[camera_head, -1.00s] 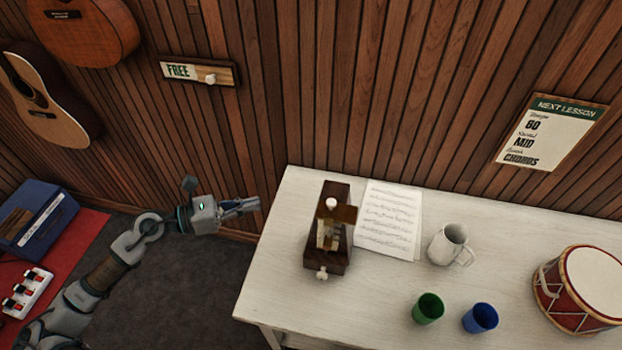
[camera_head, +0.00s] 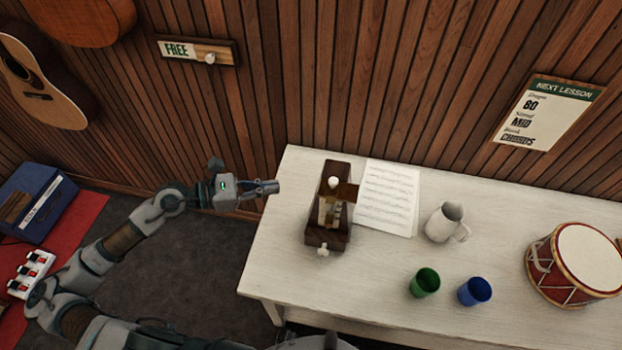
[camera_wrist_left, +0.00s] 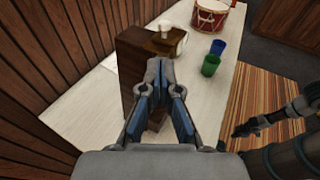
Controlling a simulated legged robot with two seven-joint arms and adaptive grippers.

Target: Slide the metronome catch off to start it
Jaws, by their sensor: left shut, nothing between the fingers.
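The metronome (camera_head: 339,172) is a dark wooden case on the white table, with a pale face, a white knob (camera_head: 334,183) near its middle and another white knob (camera_head: 322,249) at its near end. A brown-gold plate (camera_head: 347,192) juts to the right. I cannot tell which part is the catch. My left gripper (camera_head: 272,187) is shut and empty, left of the metronome and apart from it in the head view. In the left wrist view its closed fingertips (camera_wrist_left: 158,75) hide part of the metronome (camera_wrist_left: 132,62). My right gripper (camera_wrist_left: 246,129) seems to show dark at the right there.
Sheet music (camera_head: 388,198) lies right of the metronome. A white mug (camera_head: 442,222), a green cup (camera_head: 425,283), a blue cup (camera_head: 475,291) and a red drum (camera_head: 580,264) stand farther right on the table (camera_head: 370,300). The wooden wall (camera_head: 380,80) rises behind it.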

